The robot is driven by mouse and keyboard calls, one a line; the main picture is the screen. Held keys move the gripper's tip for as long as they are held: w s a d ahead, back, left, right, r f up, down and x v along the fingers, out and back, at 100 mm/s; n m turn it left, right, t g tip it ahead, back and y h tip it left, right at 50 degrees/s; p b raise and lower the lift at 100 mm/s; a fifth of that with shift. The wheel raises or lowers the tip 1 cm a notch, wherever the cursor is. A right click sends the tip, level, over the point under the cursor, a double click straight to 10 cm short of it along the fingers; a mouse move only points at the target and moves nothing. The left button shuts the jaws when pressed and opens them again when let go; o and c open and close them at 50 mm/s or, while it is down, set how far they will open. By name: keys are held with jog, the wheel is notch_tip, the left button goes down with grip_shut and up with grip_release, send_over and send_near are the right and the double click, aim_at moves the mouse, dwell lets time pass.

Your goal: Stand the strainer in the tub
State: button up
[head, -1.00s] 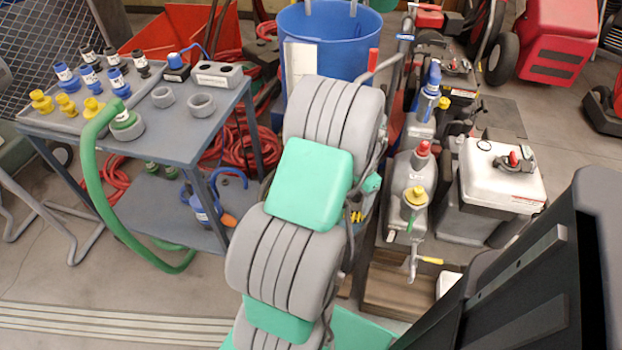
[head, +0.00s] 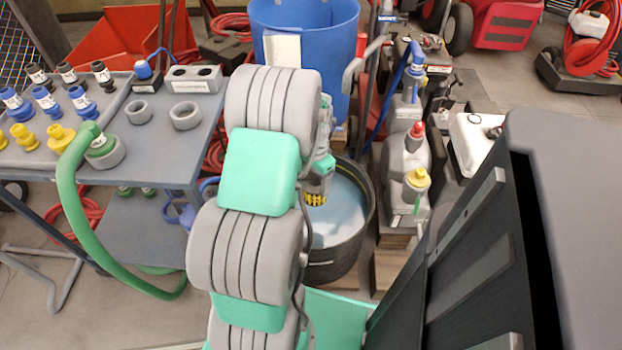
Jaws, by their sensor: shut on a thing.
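My gripper (head: 316,195) hangs over the tub's left part, partly hidden by my arm. Yellow and black striped parts show at its lower end. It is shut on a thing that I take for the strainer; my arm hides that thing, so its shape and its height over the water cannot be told.
A grey work table (head: 152,160) at left carries fittings, grey rings and the end of a green hose (head: 78,205). A blue bin (head: 340,60) stands behind the tub. Grey canisters (head: 398,165) with a blue hose (head: 379,110) and a white-topped unit (head: 470,140) stand at right.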

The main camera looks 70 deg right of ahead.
notch_tip(320, 180, down, 39)
jog(key=b, duration=1.9)
jog(key=shift+f, duration=0.6)
jog(key=o, duration=1.8)
